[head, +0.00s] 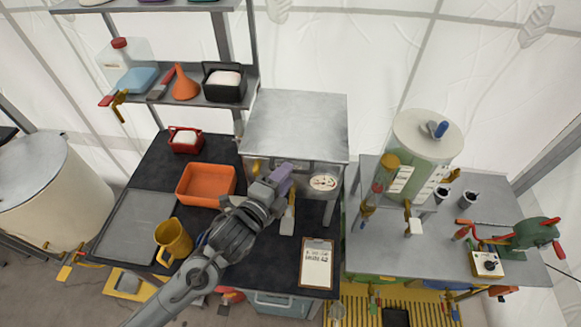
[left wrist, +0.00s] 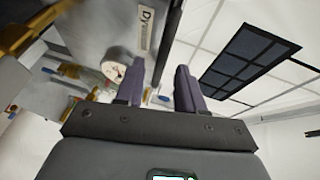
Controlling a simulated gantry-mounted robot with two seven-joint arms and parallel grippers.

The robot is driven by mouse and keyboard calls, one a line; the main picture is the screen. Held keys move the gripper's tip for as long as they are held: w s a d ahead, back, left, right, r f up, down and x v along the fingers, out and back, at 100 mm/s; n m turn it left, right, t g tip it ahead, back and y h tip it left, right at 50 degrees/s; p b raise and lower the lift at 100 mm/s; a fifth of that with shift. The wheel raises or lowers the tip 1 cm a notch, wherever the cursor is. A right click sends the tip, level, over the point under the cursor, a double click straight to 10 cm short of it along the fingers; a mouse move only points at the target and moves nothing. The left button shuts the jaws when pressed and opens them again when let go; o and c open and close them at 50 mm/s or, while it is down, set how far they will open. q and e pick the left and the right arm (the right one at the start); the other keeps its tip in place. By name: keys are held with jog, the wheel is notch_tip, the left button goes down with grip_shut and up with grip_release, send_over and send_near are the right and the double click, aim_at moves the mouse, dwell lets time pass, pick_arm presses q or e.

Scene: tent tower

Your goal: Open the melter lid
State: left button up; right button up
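The melter is a grey metal box; its flat lid (head: 296,122) lies closed on top in the middle of the head view. A round dial (head: 323,182) is on its front, and the dial also shows in the left wrist view (left wrist: 115,72). My left gripper (head: 283,176) is in front of the melter's front face, just left of the dial, and hides part of that face. Its purple fingers stand apart in the left wrist view (left wrist: 159,85), with nothing visible between them. Whether they touch the melter I cannot tell. My right gripper is not in view.
An orange tray (head: 206,183) and a yellow jug (head: 173,240) are left of my arm on the black bench. A clipboard (head: 316,264) lies right of it. A shelf (head: 205,98) with a funnel (head: 185,86) stands back left. A white tank (head: 426,140) stands right of the melter.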

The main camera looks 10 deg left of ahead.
pick_arm(q)
jog(key=shift+x, duration=1.7)
grip_shut()
